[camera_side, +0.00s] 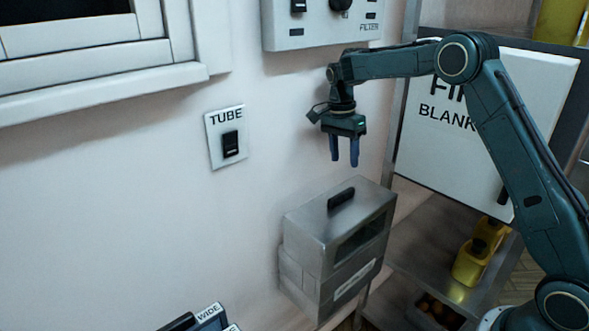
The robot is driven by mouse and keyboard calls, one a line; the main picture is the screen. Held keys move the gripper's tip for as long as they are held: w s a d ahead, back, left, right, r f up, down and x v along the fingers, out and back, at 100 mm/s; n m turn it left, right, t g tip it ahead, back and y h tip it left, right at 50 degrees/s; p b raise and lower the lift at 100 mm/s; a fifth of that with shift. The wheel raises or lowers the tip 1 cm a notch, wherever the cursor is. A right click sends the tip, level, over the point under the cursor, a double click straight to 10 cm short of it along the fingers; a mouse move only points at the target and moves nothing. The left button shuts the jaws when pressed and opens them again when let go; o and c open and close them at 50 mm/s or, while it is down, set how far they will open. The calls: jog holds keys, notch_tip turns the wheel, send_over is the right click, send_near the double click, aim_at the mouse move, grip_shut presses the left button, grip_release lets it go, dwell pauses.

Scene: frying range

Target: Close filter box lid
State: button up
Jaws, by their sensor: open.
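The filter box (335,280) is a grey metal box standing against the pale wall, low in the middle of the side view. Its lid (308,222) lies over the top, with a black handle (341,198) on it and a dark window in its right face. From this view I cannot tell whether the lid is fully seated. My gripper (344,165) hangs above the handle, fingers pointing down. It is open and empty, apart from the lid.
A control panel marked FILTER (322,22) is on the wall above. A TUBE switch (228,136) is to the left. A white fire blanket case (480,110) is behind my arm. Yellow bottles (472,262) stand on a shelf at right. The space around my gripper is clear.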

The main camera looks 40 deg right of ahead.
jog(key=shift+w+r, duration=0.2)
jog(key=shift+r, duration=1.4)
jog(key=shift+s, duration=0.1)
jog(key=s+a+r+n+t, duration=0.2)
jog(key=s+a+r+n, duration=0.1)
jog(key=s+r+n, duration=0.4)
jog(key=s+a+r+n+t, duration=0.2)
jog(key=s+a+r, duration=0.15)
jog(key=s, duration=0.65)
jog(key=s+a+f+n+t, duration=0.1)
jog(key=s+n, duration=0.3)
jog(key=s, duration=0.4)
jog(key=s+a+f+n+t, duration=0.2)
jog(key=s+n, duration=0.3)
jog(key=s, duration=0.4)
jog(key=shift+s+a, duration=0.2)
jog(key=shift+a, duration=0.45)
